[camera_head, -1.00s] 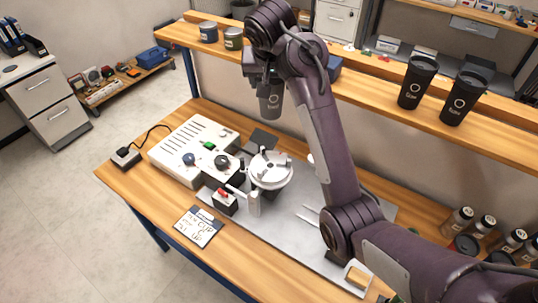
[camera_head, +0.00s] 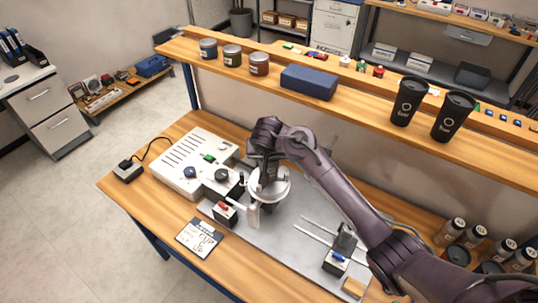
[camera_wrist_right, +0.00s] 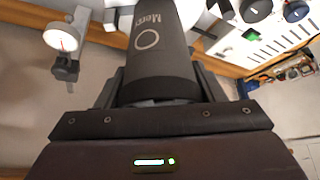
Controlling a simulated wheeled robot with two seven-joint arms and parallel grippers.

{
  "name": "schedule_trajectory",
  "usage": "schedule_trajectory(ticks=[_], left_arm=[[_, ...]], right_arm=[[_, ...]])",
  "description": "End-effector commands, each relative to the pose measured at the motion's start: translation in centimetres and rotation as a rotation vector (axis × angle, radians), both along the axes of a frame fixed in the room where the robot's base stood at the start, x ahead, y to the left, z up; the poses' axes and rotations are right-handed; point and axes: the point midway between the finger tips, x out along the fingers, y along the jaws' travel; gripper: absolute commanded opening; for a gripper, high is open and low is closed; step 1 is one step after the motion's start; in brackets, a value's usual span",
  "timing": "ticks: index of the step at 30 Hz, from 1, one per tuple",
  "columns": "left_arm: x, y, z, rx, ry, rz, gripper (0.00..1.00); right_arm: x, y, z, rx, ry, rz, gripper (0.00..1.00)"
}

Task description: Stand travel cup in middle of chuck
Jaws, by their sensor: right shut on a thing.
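The dark travel cup (camera_wrist_right: 158,60), with a ring mark and lettering, fills the upper middle of the right wrist view. My right gripper (camera_wrist_right: 160,90) is shut on it. In the head view my right gripper (camera_head: 266,158) is directly over the round silver chuck (camera_head: 277,192). There the cup is mostly hidden by the gripper and arm, and I cannot tell whether its base touches the chuck. My left gripper is not in view.
The white control box (camera_head: 185,165) stands left of the chuck. A red-buttoned box (camera_head: 225,213) and a written card (camera_head: 199,238) are in front. Two dark cups (camera_head: 408,100) and a blue case (camera_head: 309,81) are on the shelf. The metal plate (camera_head: 285,248) has free room.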

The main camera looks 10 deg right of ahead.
Motion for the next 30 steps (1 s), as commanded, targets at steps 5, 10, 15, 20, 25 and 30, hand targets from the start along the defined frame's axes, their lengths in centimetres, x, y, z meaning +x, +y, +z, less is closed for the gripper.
schedule_trajectory(ticks=[5,10,15,20,25,30], left_arm=[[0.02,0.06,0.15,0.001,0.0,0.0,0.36],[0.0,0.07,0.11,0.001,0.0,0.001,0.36],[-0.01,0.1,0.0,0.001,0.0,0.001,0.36],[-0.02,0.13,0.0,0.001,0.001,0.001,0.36],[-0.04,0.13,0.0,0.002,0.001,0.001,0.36],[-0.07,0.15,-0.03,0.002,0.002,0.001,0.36]], right_arm=[[0.05,-0.04,-0.74,0.001,-0.003,-0.001,0.53],[0.06,-0.02,-0.73,0.001,-0.002,-0.001,0.53],[0.03,-0.02,-1.02,0.002,-0.001,-0.001,0.69],[0.02,-0.03,-1.01,0.001,-0.001,-0.002,0.84],[0.03,-0.04,-0.99,0.001,-0.001,-0.002,0.84],[-0.16,0.12,-0.44,0.002,-0.002,-0.001,0.84]])
